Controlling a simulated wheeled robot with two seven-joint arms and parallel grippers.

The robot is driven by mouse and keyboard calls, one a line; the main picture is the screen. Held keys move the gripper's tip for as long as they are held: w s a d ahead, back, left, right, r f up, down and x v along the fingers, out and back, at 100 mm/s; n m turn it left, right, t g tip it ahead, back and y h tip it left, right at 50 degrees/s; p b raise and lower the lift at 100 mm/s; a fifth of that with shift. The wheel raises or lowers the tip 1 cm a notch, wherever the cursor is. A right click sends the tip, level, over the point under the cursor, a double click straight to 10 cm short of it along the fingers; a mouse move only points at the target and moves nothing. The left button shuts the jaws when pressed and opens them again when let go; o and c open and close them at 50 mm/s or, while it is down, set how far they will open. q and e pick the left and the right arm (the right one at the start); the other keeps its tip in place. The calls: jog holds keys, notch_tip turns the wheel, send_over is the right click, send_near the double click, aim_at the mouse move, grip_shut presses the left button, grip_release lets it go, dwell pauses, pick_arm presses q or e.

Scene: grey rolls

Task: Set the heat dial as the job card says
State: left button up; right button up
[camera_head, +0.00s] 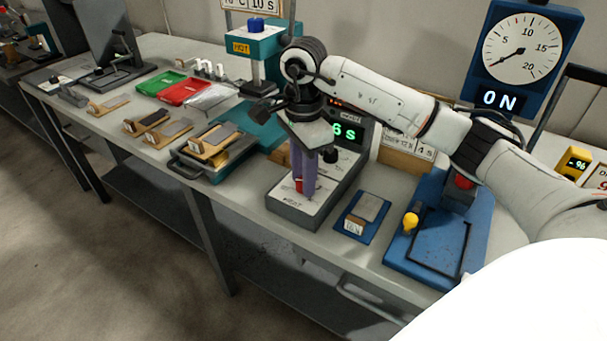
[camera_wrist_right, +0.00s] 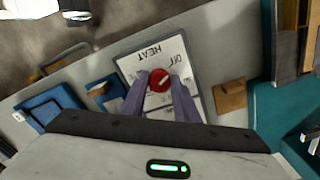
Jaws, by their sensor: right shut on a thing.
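The red heat dial (camera_head: 298,186) sits on the white face of a grey box (camera_head: 285,211) marked HEAT. My right gripper (camera_head: 303,190) reaches down onto it, with purple fingers on either side, shut on the dial. In the right wrist view, the dial (camera_wrist_right: 159,80) shows between the fingertips with a pale slanted mark, and upside-down lettering, HEAT and seemingly OFF, lies around it. A green display (camera_head: 347,132) reading "6 s" is partly hidden by my wrist. A card (camera_head: 403,151) behind my arm is partly hidden and hard to read. My left gripper is not in view.
A blue gauge (camera_head: 520,50) stands at the back right above an ON sign. Right of the box are a small blue plate (camera_head: 361,217) and a blue press base (camera_head: 402,262) with a yellow knob. Trays (camera_head: 183,91) and several labelled blocks stand to the left.

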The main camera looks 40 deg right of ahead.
jog(key=m, duration=0.4)
jog(key=shift+r+m+p, duration=0.1)
jog(key=shift+m+p, duration=0.2)
jog(key=shift+p, duration=0.05)
jog(key=m, duration=0.4)
jog(key=shift+p, duration=0.3)
jog(key=m+p, duration=0.1)
jog(key=m, duration=0.4)
jog(key=shift+w+d+m, duration=0.1)
jog(key=shift+m, duration=0.3)
jog(key=m, duration=0.2)
jog(key=shift+m, duration=0.4)
jog(key=m+p, duration=0.1)
jog(key=m, duration=0.4)
jog(key=shift+p, duration=0.35)
jog(key=m+p, duration=0.1)
jog(key=m, duration=0.3)
jog(key=shift+d, duration=0.1)
jog(key=m+p, duration=0.1)
jog(key=m, duration=0.4)
jog(key=shift+p, duration=0.3)
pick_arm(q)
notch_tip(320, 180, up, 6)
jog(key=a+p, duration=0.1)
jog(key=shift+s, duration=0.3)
pick_arm(e)
jog(key=shift+m, duration=2.1)
